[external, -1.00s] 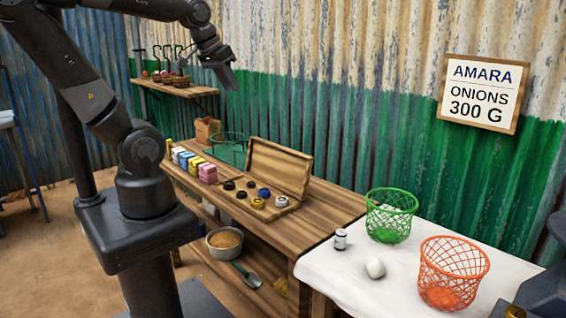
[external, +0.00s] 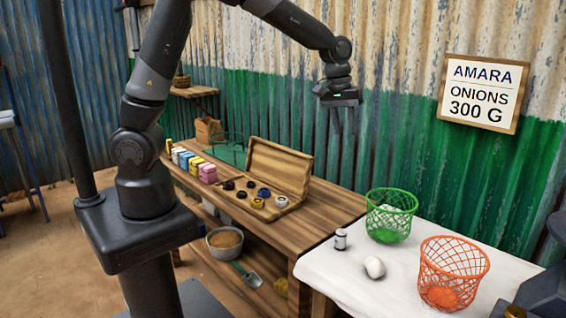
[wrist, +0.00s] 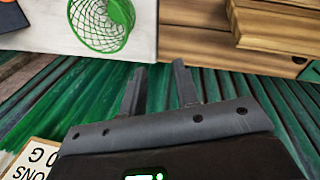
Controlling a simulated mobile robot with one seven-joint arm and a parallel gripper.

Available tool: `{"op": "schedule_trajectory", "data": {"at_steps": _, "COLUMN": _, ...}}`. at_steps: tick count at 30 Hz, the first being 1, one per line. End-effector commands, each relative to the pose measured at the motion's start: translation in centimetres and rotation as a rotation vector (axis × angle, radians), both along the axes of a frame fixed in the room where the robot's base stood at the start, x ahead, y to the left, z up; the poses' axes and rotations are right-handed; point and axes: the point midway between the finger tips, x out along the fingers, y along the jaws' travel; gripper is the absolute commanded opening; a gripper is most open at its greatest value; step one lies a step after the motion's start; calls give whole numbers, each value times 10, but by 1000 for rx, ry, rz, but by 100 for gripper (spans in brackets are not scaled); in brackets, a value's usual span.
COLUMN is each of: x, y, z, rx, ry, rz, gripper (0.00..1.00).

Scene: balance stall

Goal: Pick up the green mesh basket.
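The green mesh basket (external: 408,214) stands upright on the white-covered table, at its back edge near the wall. Something pale shows through its mesh, but I cannot tell if it is inside. In the wrist view the basket (wrist: 80,24) is at the top left, partly cut off by the frame edge. My gripper (external: 345,132) is in the air above and left of the basket, fingers pointing down, touching nothing. Its two fingers (wrist: 158,77) are apart and empty in the wrist view.
An orange mesh basket (external: 472,272) stands in front and right of the green one. A white round object (external: 374,267) and a small pale cylinder (external: 340,239) are on the white cloth (external: 340,275). An open wooden box (external: 277,168) stands on the bench. The corrugated wall is close behind.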

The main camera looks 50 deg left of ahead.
Motion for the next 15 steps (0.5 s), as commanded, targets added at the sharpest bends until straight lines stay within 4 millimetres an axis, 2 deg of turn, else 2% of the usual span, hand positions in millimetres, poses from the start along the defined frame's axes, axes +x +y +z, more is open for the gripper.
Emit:
{"op": "schedule_trajectory", "data": {"at_steps": 1, "x": 2, "y": -20, "z": -16, "rx": 13, "ry": 16, "rz": 2, "gripper": 29}}
{"op": "schedule_trajectory", "data": {"at_steps": 6, "x": 6, "y": -67, "z": -54, "rx": 42, "ry": 47, "rz": 31, "gripper": 29}}
{"op": "schedule_trajectory", "data": {"at_steps": 10, "x": 6, "y": -88, "z": -72, "rx": 56, "ry": 57, "rz": 45, "gripper": 29}}
{"op": "schedule_trajectory", "data": {"at_steps": 15, "x": 5, "y": -97, "z": -84, "rx": 62, "ry": 62, "rz": 52, "gripper": 29}}
